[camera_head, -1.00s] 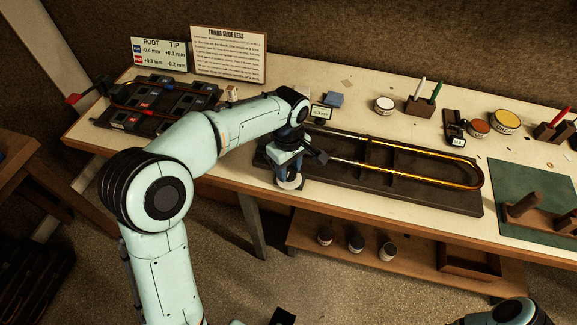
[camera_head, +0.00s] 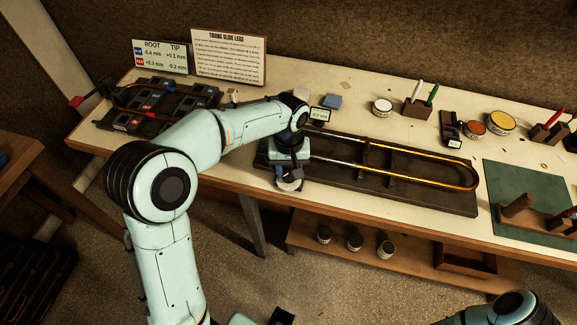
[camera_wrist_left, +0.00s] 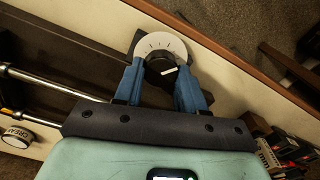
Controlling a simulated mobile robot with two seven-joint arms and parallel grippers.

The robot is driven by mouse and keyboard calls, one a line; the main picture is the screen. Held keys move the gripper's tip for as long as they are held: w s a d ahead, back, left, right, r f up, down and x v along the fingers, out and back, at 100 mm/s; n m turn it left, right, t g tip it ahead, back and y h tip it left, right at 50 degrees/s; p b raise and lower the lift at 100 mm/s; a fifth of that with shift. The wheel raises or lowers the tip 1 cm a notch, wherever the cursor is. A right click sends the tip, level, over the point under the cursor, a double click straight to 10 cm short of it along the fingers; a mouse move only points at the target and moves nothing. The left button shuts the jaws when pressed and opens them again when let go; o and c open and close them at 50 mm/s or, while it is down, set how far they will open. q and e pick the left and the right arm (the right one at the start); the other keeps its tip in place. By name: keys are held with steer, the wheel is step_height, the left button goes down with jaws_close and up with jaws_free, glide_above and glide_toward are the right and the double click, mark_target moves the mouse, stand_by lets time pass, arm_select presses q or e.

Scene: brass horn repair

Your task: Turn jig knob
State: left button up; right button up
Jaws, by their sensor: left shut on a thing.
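The jig knob (camera_wrist_left: 160,70) is black with a white pointer mark, set on a white dial plate (camera_wrist_left: 171,42) with tick marks. In the left wrist view the blue fingers of my left gripper (camera_wrist_left: 160,78) close on it from both sides. In the head view my left gripper (camera_head: 289,178) points down at the front left end of the dark jig board (camera_head: 345,196); the knob is mostly hidden there, with part of the pale dial showing below. The jig holds a long U-shaped slide (camera_head: 430,181), silver at the left and brass at the right.
A second dark jig (camera_head: 150,110) and two text boards (camera_head: 228,55) are at the back left. A pen holder (camera_head: 417,107), tins (camera_head: 500,121) and a green mat (camera_head: 525,190) are at the right. A lower shelf (camera_head: 400,256) holds small jars.

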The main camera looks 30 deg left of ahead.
arm_select(q)
steer(key=m+p, duration=0.1)
steer(key=m, duration=0.4)
steer(key=shift+r+m, duration=0.1)
steer(key=shift+m, duration=0.2)
steer(key=shift+d+m+p, duration=0.1)
steer(key=shift+m+p, duration=0.4)
steer(key=shift+m, duration=1.6)
arm_select(e)
steer(key=shift+w+r, duration=0.4)
steer(key=shift+r, duration=0.25)
steer(key=shift+w+r, duration=0.35)
steer(key=shift+r, duration=0.3)
arm_select(q)
steer(key=o, duration=1.1)
steer(key=shift+c, duration=0.2)
step_height(320, 180, up, 13)
steer(key=p, duration=0.1)
steer(key=shift+r+p, duration=0.15)
steer(key=shift+p, duration=0.25)
arm_select(e)
steer(key=shift+w+r, duration=0.85)
steer(key=shift+r, duration=0.3)
